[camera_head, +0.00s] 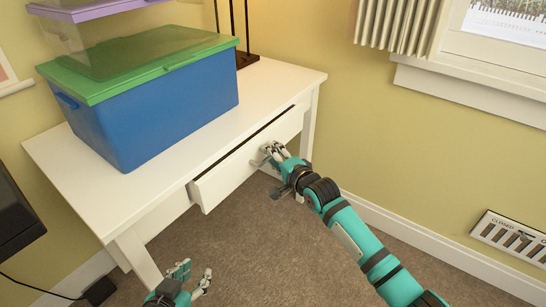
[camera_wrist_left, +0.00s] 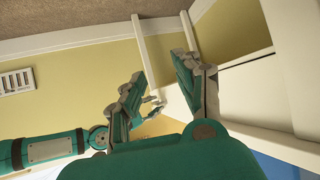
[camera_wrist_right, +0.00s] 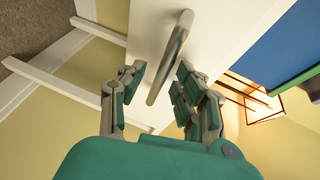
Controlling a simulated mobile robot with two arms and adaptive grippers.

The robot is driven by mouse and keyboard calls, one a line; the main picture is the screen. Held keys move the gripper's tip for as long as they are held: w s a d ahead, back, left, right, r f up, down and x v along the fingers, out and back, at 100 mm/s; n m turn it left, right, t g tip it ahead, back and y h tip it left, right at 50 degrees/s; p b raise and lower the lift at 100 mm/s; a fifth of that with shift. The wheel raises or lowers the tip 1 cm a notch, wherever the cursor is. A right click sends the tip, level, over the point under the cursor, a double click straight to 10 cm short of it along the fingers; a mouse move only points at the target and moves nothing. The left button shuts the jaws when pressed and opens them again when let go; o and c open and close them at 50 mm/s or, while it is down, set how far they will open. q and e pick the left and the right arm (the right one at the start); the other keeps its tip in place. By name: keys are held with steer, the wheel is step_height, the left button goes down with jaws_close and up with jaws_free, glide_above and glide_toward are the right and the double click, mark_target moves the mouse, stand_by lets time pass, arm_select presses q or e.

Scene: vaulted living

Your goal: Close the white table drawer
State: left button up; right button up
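The white table (camera_head: 95,185) has its drawer (camera_head: 225,175) partly open, with a dark gap along its top edge. The drawer's metal handle also shows in the right wrist view (camera_wrist_right: 171,55), on the white drawer front (camera_wrist_right: 205,25). My right gripper (camera_head: 271,153) is at the drawer front by the handle. In the right wrist view its fingers (camera_wrist_right: 160,80) are apart on either side of the handle; contact is unclear. My left gripper (camera_head: 190,275) is open and empty, low near the front table leg, and its spread fingers show in the left wrist view (camera_wrist_left: 160,75).
A blue box with a green lid (camera_head: 160,110) stands on the table top, with a clear purple-lidded box (camera_head: 90,35) on it. A dark stand (camera_head: 240,55) is at the back. Carpet (camera_head: 245,245) in front is clear.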

jaws_close()
